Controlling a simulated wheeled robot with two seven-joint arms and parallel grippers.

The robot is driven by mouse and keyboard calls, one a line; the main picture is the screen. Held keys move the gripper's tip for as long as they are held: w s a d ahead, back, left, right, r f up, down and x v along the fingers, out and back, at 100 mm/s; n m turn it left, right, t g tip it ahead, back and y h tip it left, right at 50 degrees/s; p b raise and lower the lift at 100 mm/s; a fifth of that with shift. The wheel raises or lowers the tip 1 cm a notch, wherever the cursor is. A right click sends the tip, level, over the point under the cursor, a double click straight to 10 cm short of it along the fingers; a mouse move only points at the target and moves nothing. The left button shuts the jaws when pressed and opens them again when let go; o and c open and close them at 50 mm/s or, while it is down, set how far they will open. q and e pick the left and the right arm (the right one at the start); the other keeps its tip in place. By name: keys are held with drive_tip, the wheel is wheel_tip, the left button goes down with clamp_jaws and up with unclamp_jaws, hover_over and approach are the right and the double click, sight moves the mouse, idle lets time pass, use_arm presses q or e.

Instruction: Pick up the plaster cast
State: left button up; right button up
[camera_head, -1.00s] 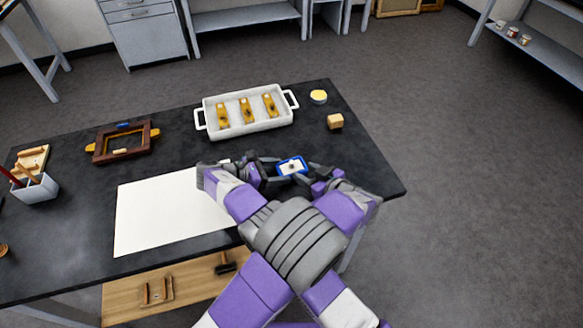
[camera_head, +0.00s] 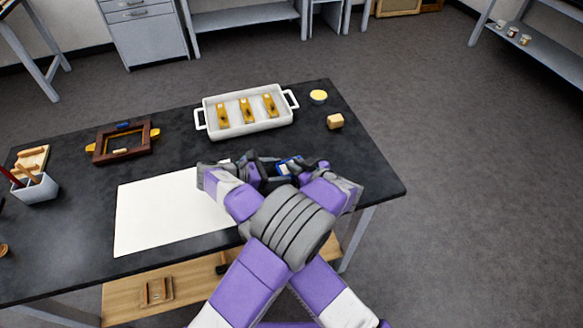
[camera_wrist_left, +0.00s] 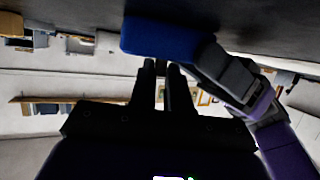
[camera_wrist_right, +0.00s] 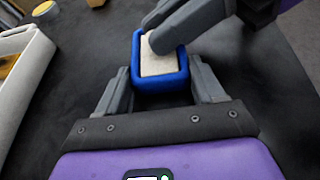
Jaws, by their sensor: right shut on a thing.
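The plaster cast (camera_wrist_right: 158,64) is a pale block seated inside a blue mould (camera_wrist_right: 160,85) in the right wrist view. My arms cross in the head view. My right gripper (camera_head: 267,172) points right and is shut on the blue mould, one finger on each side. The mould (camera_head: 284,168) shows only in part there. My left gripper (camera_head: 306,168) comes from the right.
A white tray (camera_head: 203,116) with several yellow pieces stands at the back. A white sheet (camera_head: 155,215) lies at the front. A wooden frame (camera_head: 103,151) and a cup (camera_head: 37,189) stand left.

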use_arm(q)
clamp_jaws()
drive_tip(key=shift+r, duration=0.1)
wheel_tip(320, 180, up, 10)
idle(0.3)
use_arm(e)
drive_tip(key=o, duration=1.2)
drive_tip(key=shift+c, duration=0.2)
